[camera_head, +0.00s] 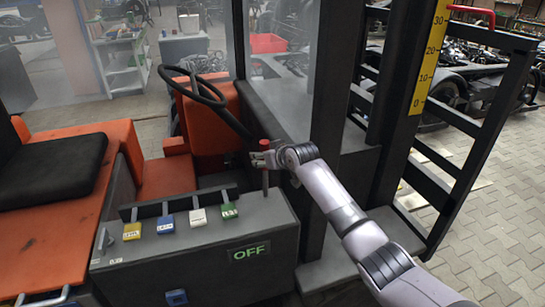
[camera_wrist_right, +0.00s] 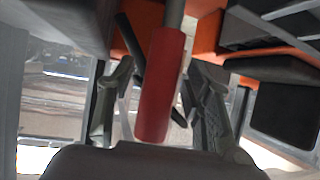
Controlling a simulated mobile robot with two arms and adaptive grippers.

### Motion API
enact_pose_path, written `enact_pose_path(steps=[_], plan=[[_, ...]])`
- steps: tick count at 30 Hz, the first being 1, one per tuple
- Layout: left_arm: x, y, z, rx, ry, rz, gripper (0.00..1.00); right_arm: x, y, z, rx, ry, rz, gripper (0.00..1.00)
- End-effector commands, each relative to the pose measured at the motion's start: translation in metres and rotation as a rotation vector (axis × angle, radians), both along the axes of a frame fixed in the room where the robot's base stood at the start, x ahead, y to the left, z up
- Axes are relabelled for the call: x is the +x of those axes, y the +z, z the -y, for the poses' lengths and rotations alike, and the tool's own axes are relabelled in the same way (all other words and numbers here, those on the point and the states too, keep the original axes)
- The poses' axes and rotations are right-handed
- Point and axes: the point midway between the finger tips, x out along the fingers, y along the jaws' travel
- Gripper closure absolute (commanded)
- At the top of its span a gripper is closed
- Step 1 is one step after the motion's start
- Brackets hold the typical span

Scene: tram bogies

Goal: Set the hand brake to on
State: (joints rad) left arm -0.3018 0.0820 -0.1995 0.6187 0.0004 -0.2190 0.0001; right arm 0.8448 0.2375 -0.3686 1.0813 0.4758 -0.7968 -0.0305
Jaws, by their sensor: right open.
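The hand brake lever (camera_head: 265,181) stands roughly upright on the grey console (camera_head: 195,262) of the orange forklift. Its red grip also shows large in the right wrist view (camera_wrist_right: 160,90). A green "OFF" label (camera_head: 248,252) is on the console's front face. My right gripper (camera_head: 262,159) is at the lever's upper part. In the right wrist view its fingers (camera_wrist_right: 160,68) stand apart on either side of the red grip, with gaps visible on both sides. Part of the lever is hidden behind the gripper in the head view. My left gripper is not in view.
Several coloured-tag levers (camera_head: 165,222) line the console left of the brake. The steering wheel (camera_head: 197,88) is behind it. The black seat (camera_head: 52,170) is at left. The dark mast frame (camera_head: 335,90) rises close to my right arm. Paved floor (camera_head: 490,235) is open at right.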

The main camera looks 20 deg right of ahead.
Motion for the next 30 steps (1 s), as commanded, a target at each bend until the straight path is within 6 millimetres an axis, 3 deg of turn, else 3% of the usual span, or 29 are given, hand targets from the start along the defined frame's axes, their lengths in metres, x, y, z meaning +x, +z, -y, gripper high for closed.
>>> enact_pose_path(steps=[21, 30], plan=[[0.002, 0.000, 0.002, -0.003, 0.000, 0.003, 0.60, -0.085, 0.052, 0.021, -0.002, -0.001, 0.003, 0.54], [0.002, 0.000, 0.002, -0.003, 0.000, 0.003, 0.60, -0.097, 0.059, 0.024, -0.001, 0.000, 0.001, 0.54]])
